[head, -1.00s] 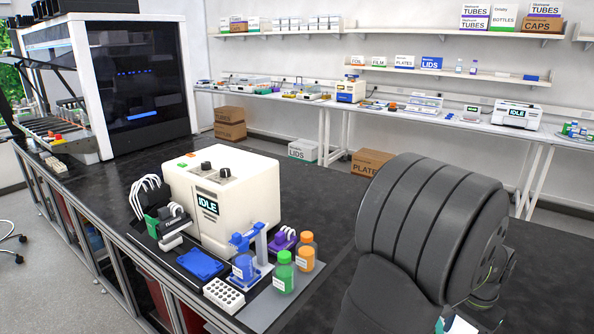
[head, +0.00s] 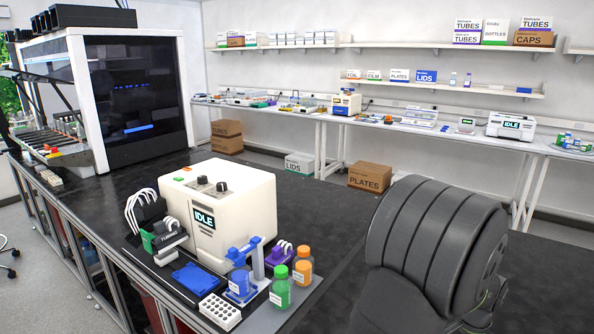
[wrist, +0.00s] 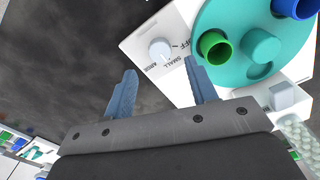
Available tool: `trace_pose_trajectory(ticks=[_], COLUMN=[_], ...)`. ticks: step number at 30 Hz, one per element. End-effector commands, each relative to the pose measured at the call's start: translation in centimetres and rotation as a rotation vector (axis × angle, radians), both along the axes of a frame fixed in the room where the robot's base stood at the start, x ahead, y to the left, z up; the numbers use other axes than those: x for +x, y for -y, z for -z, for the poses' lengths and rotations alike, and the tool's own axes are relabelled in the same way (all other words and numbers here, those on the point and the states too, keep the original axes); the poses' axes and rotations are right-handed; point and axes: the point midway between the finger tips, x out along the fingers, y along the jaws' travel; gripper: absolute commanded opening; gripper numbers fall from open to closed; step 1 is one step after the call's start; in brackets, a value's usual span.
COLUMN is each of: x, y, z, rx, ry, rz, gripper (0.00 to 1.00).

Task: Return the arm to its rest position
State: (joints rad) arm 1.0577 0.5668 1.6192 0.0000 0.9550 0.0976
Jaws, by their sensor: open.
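My gripper (wrist: 160,95) shows in the wrist view with its two blue-grey fingers spread apart and nothing between them. The right finger overlaps the edge of a white device (wrist: 150,45) with a teal round rotor (wrist: 235,65); I cannot tell whether they touch. A green tube (wrist: 214,46) and a blue tube (wrist: 298,8) sit in the rotor. In the head view my dark arm fills the lower right, and my gripper is out of that view.
A white IDLE machine (head: 222,215) stands on the black bench (head: 325,215). The bench behind is mostly clear.

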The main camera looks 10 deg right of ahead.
Motion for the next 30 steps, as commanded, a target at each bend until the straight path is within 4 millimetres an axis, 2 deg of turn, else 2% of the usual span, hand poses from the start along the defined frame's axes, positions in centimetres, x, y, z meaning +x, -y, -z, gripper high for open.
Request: trace_pose_trajectory(ticks=[1, 8, 30], x=[-0.1, -0.1, 0.0], y=[-0.1, -0.1, 0.0], z=[1.2, 5.8, 5.6], rx=[0.005, 0.004, 0.001], ry=[-0.002, -0.003, -0.001], rz=[0.000, 0.000, -0.606], gripper=[0.52, 0.52, 0.52])
